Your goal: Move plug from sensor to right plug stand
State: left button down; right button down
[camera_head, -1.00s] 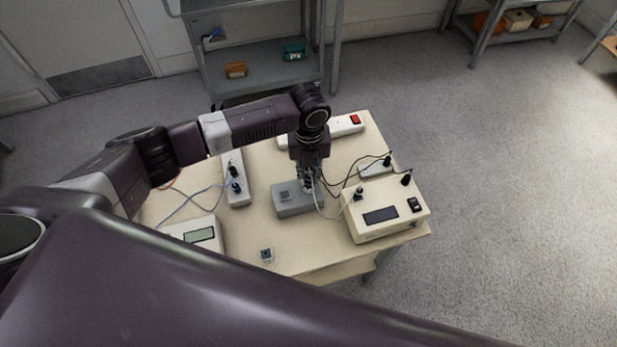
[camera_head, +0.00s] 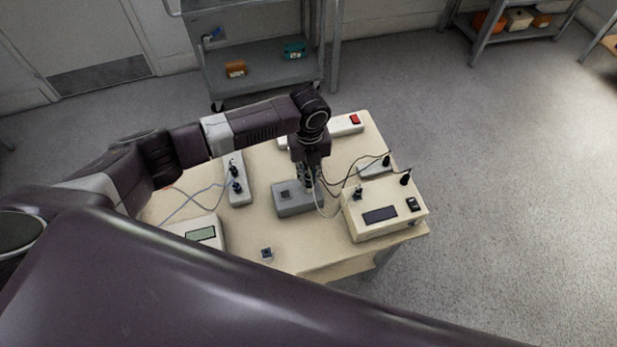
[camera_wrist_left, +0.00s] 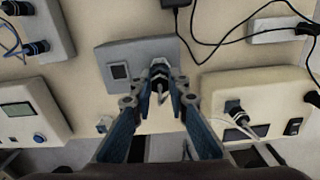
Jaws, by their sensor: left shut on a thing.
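My left gripper (camera_head: 309,184) reaches down over the grey sensor box (camera_head: 290,203) on the table. In the left wrist view its blue-grey fingers (camera_wrist_left: 161,84) are closed around the dark plug with a pale metal ring (camera_wrist_left: 160,68), at the right part of the sensor box (camera_wrist_left: 113,52). I cannot tell whether the plug is still seated. A pale cable loops from there to the beige instrument (camera_head: 385,214). A small white block (camera_head: 374,171) with a black plug stands behind the instrument; I cannot tell if it is the right plug stand. My right gripper is not in view.
A white stand with two plugs (camera_head: 237,180) and blue cables is on the left. A display box (camera_head: 196,233) lies at front left. A power strip (camera_head: 345,125) with a red switch is at the back. Dark cables run right of my gripper. A small square part (camera_head: 266,254) lies at front.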

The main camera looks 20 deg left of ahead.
aim_at(309, 176)
pick_arm(q)
jog(key=shift+r+n+p, duration=0.1)
jog(key=shift+n+p, duration=1.5)
jog(key=shift+n, duration=0.7)
jog(key=shift+n+p, duration=1.35)
jog(key=shift+n, duration=0.75)
jog(key=shift+r+p, duration=0.7)
jog(key=shift+p, duration=0.3)
dwell(0.5)
dwell(0.3)
jog(key=shift+r, duration=1.75)
